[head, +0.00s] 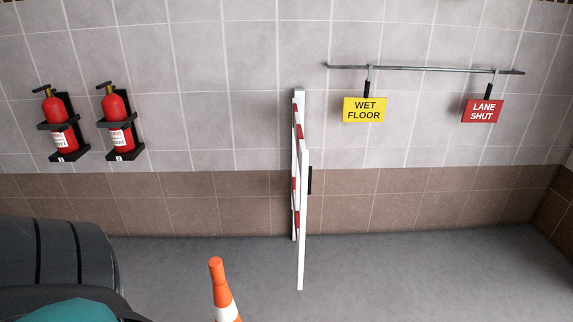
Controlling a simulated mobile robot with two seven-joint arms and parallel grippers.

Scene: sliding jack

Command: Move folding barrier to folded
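The folding barrier (302,215) stands upright near the middle of the head view, against or close to the tiled wall. It has white upright posts and red-and-white slats between them. The posts look close together from this angle, and the slats are steep and seen nearly edge-on. I cannot tell exactly how far the barrier is extended. A small black part shows on its right side. Neither of my grippers is in view.
An orange and white cone (220,285) stands on the floor at the lower middle. Two red fire extinguishers (57,122) hang on the left wall. A yellow sign (364,110) and a red sign (482,111) hang from a rail (425,69). Floor right of the barrier is clear.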

